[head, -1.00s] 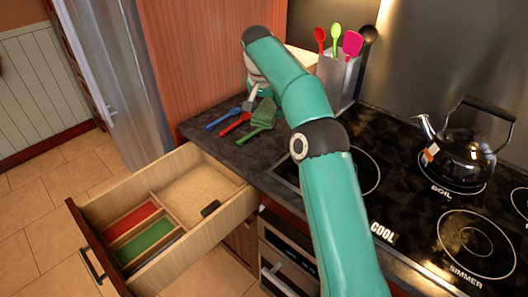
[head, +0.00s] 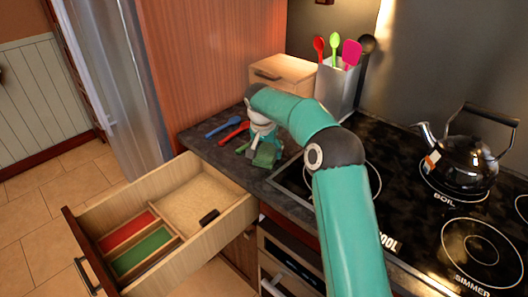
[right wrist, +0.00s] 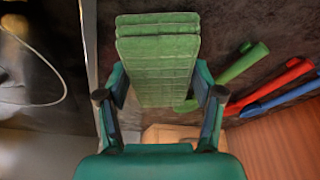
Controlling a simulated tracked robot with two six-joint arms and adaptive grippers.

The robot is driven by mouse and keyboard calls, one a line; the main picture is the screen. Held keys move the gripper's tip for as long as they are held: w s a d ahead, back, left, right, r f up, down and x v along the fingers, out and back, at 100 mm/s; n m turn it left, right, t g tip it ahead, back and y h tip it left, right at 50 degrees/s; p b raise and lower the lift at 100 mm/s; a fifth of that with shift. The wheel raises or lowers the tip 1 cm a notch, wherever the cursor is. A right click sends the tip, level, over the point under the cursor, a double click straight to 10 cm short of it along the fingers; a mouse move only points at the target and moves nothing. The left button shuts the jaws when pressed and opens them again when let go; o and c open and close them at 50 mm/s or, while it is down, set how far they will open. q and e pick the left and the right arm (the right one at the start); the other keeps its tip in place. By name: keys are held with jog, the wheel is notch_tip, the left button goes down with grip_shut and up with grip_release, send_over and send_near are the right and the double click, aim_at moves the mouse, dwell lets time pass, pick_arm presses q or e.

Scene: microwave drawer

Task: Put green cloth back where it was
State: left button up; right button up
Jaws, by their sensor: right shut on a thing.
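A folded green cloth (right wrist: 157,55) is between the fingers of my right gripper (right wrist: 159,108) in the right wrist view. The gripper is shut on it. In the head view my right gripper (head: 258,146) points down with the green cloth (head: 265,158) over the dark counter's front edge; I cannot tell how high it is. The wooden drawer (head: 215,232) is open at lower left. Its left part has narrow slots with a flat red piece (head: 128,229) and a flat green piece (head: 142,250). Its larger compartment (head: 200,200) is mostly bare. My left gripper is out of view.
Blue (head: 222,126) and red (head: 234,131) utensils lie on the counter (head: 200,146); a green utensil (right wrist: 240,66) shows beside them in the right wrist view. A wooden box (head: 284,72), utensil holder (head: 337,85) and kettle (head: 465,155) stand behind or right. A black piece (head: 208,217) is at the drawer's edge.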

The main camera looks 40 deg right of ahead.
jog(key=shift+f, duration=0.2)
jog(key=o, duration=1.1)
jog(key=shift+r, duration=0.1)
jog(key=shift+r, duration=0.25)
jog(key=v, duration=1.1)
jog(key=shift+r, duration=0.35)
jog(key=shift+a, duration=0.1)
